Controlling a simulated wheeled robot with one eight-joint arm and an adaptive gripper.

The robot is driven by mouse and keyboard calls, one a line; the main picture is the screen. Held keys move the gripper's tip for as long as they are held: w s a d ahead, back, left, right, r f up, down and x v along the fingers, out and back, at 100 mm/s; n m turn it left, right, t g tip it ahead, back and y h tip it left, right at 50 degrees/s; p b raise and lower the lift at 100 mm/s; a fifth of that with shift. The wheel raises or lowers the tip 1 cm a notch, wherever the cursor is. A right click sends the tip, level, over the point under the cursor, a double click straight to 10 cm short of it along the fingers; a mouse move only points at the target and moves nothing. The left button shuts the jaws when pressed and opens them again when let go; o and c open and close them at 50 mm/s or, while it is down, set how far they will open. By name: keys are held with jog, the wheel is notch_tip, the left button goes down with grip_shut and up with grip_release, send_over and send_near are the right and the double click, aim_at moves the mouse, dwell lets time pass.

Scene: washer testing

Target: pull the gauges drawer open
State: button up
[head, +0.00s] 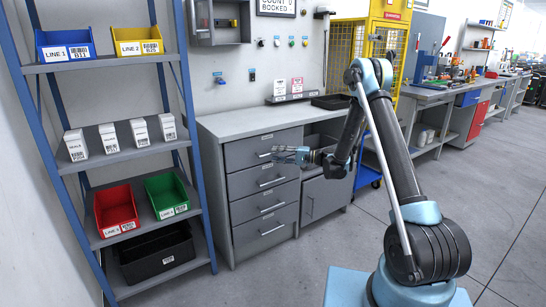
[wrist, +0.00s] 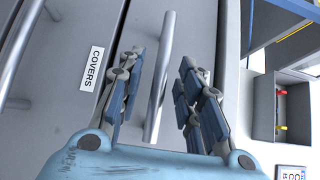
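A grey drawer cabinet (head: 262,210) stands against the wall in the head view, its stacked drawers all looking shut. My gripper (head: 275,153) is at the top drawer's bar handle. In the wrist view my gripper (wrist: 163,70) is open, and a round metal handle (wrist: 160,75) runs between its fingers, with gaps showing on both sides. A label reading COVERS (wrist: 92,69) is on the neighbouring drawer to the left of a seam, with its own handle (wrist: 20,50). I cannot read a gauges label; the top drawer's label is too small in the head view.
A blue-framed shelf rack (head: 125,153) with bins and boxes stands left of the cabinet. A cupboard door (head: 322,197) is right of the drawers. The worktop (head: 250,121) holds a dark tray (head: 331,102). The floor in front is clear.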

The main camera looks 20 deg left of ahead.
jog(key=shift+s+a, duration=0.15)
jog(key=shift+a, duration=1.2)
grip_shut()
